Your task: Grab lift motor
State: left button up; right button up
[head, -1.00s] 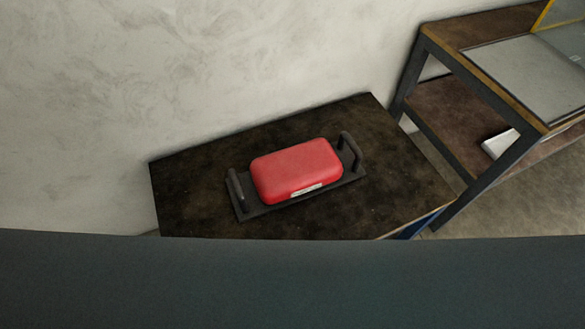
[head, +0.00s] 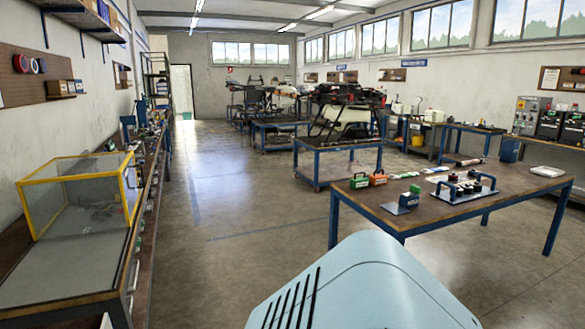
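I cannot tell which thing, if any, in the head view is the lift motor. A large dark drone (head: 348,97) stands on a blue-framed bench in the middle distance, and its motors are too small to make out. Neither of my grippers is in view.
A yellow-framed clear case (head: 78,198) stands on the left bench. Open concrete floor (head: 240,215) runs between them.

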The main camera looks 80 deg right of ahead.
aim_at(452, 177)
jog(key=z, duration=3.65)
jog(key=i+l+z, duration=0.15)
jog(key=i, duration=0.2)
jog(key=i+z, duration=0.2)
jog(key=i, duration=0.2)
jog(key=i+l+z, duration=0.1)
jog(key=i+z, duration=0.15)
jog(key=i, duration=2.55)
jog(key=i+u, duration=0.2)
jog(key=i, duration=0.2)
jog(key=i+l+u, duration=0.2)
jog(key=i, duration=0.2)
jog(key=i+l+u, duration=0.2)
jog(key=i, duration=0.2)
jog(key=j, duration=0.1)
